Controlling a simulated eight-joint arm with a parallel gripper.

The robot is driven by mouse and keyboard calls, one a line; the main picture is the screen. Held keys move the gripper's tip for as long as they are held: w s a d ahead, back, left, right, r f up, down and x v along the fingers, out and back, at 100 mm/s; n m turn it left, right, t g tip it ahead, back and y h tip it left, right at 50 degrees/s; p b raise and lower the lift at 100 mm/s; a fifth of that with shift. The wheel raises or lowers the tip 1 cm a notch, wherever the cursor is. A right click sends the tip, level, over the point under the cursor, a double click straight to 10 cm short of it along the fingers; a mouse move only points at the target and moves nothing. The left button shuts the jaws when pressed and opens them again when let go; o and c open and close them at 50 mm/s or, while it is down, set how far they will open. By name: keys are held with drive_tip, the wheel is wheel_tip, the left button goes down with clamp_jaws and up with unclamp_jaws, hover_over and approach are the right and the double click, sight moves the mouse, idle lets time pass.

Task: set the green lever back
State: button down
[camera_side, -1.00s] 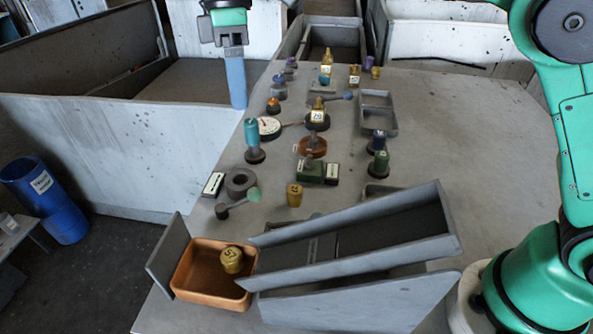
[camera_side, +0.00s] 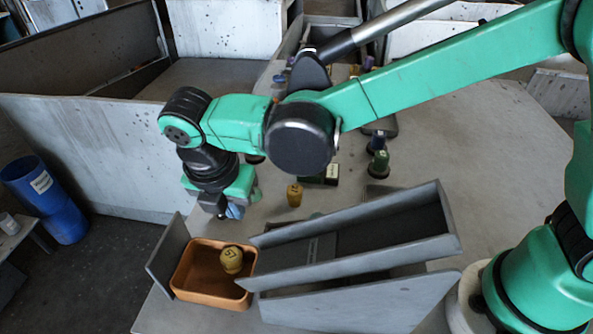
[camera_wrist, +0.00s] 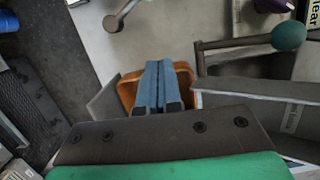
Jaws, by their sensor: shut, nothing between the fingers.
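Two levers have greenish knobs, and I cannot tell which one is the task's. One has a pale green knob (camera_side: 256,195), partly hidden beside my gripper in the side view. A grey lever pivot and arm (camera_wrist: 112,23) shows at the top of the wrist view, its far end out of frame. The other, a teal-green ball (camera_wrist: 288,36) on a dark arm, is at the upper right of the wrist view, by the chute. My gripper (camera_side: 235,212) is shut and empty, its blue fingers (camera_wrist: 155,88) together, pointing down above the orange tray's far side.
The orange tray (camera_side: 190,291) holds a gold knob (camera_side: 231,260). A grey upright plate (camera_side: 168,252) stands left of it. A grey chute (camera_side: 355,260) slopes up to the right. The table's right side is clear.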

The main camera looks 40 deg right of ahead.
drive_tip(key=x, duration=0.3)
drive_tip(key=shift+w+d, duration=0.2)
drive_tip(key=shift+d, duration=0.05)
drive_tip(key=shift+w+d+f, duration=0.2)
drive_tip(key=shift+w+d, duration=0.55)
drive_tip(key=shift+d, duration=0.1)
drive_tip(key=shift+w+d, duration=0.35)
drive_tip(key=shift+w+d+n, duration=0.2)
drive_tip(key=shift+d+n, duration=0.1)
drive_tip(key=shift+n, duration=0.3)
drive_tip(key=shift+w+d, duration=0.3)
drive_tip(key=shift+w, duration=0.05)
drive_tip(key=shift+s+a, duration=0.1)
